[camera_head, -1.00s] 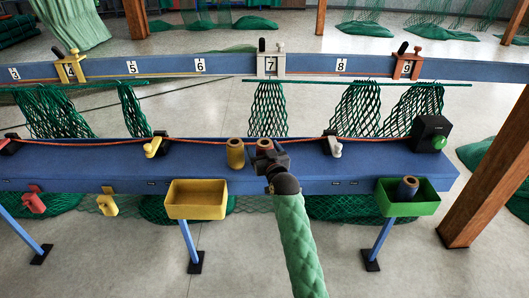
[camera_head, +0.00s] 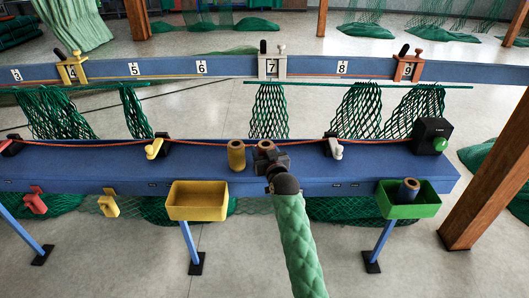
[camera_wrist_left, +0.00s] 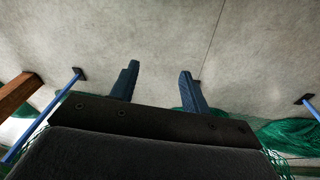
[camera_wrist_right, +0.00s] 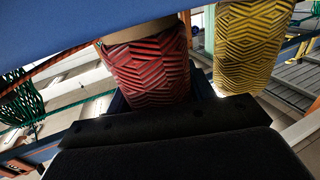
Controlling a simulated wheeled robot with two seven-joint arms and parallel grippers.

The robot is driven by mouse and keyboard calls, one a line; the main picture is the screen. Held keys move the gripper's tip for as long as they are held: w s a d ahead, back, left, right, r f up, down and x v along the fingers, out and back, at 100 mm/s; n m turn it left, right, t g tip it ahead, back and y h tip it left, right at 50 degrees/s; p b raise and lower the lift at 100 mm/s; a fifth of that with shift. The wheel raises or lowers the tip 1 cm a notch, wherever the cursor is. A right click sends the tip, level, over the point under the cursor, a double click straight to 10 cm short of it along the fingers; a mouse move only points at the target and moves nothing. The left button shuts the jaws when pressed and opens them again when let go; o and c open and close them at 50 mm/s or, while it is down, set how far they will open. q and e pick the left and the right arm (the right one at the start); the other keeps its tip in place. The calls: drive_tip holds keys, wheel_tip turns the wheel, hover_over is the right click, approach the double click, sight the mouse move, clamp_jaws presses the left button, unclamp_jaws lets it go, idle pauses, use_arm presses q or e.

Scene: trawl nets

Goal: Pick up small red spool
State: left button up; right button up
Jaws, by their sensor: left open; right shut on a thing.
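The small red spool (camera_wrist_right: 150,68) fills the middle of the right wrist view, with a ridged red winding and a tan rim. In the head view only its brown top (camera_head: 265,145) shows behind my gripper. My right gripper (camera_head: 270,161) is shut on it at the blue bench. I cannot tell whether the spool touches the bench top. A yellow spool (camera_head: 236,155) stands just left of it, and it also shows in the right wrist view (camera_wrist_right: 250,42). My left gripper (camera_wrist_left: 158,82) is open and empty above the grey floor, outside the head view.
The blue bench (camera_head: 90,160) carries a red rope along its back, clamps and a black box (camera_head: 432,135). A yellow bin (camera_head: 197,212) and a green bin (camera_head: 420,210) holding a dark spool (camera_head: 408,190) hang at its front. A wooden post (camera_head: 485,190) stands right.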

drive_tip(key=shift+r, duration=0.25)
drive_tip(key=r+p, duration=0.2)
drive_tip(key=r, duration=0.1)
drive_tip(key=r+p, duration=0.1)
drive_tip(key=p, duration=0.1)
drive_tip(key=shift+w+d+r, duration=0.1)
drive_tip(key=shift+d+r, duration=0.05)
drive_tip(key=shift+d, duration=0.2)
use_arm(q)
drive_tip(key=s+a+f+p, duration=0.1)
drive_tip(key=f+p, duration=0.1)
drive_tip(key=f, duration=1.4)
drive_tip(key=s+a+f+p, duration=0.1)
drive_tip(key=a+f+p, duration=0.1)
drive_tip(key=f, duration=1.4)
drive_tip(key=shift+s+a+f+y+p, duration=0.2)
drive_tip(key=shift+s+y+p, duration=0.1)
drive_tip(key=shift+p, duration=0.1)
use_arm(e)
drive_tip(key=w+d+r, duration=0.2)
drive_tip(key=d+r, duration=0.4)
drive_tip(key=d, duration=0.4)
drive_tip(key=shift+d, duration=0.4)
drive_tip(key=shift+r, duration=0.1)
